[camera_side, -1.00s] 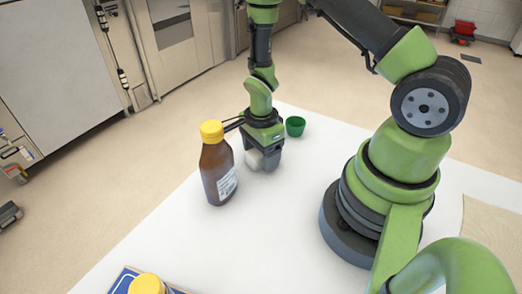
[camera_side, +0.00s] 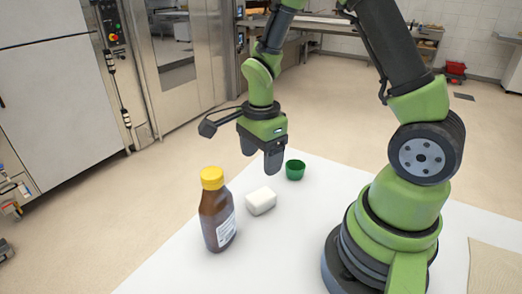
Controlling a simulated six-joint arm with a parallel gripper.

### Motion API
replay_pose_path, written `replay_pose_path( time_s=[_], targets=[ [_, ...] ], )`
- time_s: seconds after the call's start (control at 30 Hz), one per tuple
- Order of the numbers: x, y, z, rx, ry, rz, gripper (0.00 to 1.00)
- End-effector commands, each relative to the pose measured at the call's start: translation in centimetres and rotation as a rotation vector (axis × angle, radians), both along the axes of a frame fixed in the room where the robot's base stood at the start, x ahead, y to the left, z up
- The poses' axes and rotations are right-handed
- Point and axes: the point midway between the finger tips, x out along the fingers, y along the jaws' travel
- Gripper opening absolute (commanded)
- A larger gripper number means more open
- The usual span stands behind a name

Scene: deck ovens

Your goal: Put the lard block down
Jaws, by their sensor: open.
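The lard block (camera_side: 261,201) is a small white block. It lies on the white table (camera_side: 300,225), just right of the brown bottle and in front of the green cup. My gripper (camera_side: 262,163) is open and empty. Its fingers hang above and behind the block, clear of it. Nothing hides the block.
A brown bottle with a yellow cap (camera_side: 217,212) stands upright close to the left of the block. A small green cup (camera_side: 295,169) stands behind and to the right. A beige board or cloth (camera_side: 495,268) lies at the right. The table's front middle is clear.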

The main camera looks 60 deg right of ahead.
Motion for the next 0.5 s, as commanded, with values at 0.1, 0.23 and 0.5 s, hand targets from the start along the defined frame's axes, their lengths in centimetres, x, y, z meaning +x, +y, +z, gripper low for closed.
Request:
replay_pose_path(
  time_s=[0.1, 0.23, 0.5],
  targets=[
    [0.0, 0.0, 1.0, 0.000, -0.008, 0.009, 0.70],
    [-0.1, 0.5, 3.4, -0.003, -0.058, 0.120, 0.70],
    [-3.2, 3.3, 12.8, -0.074, -0.311, 0.717, 0.70]
  ],
)
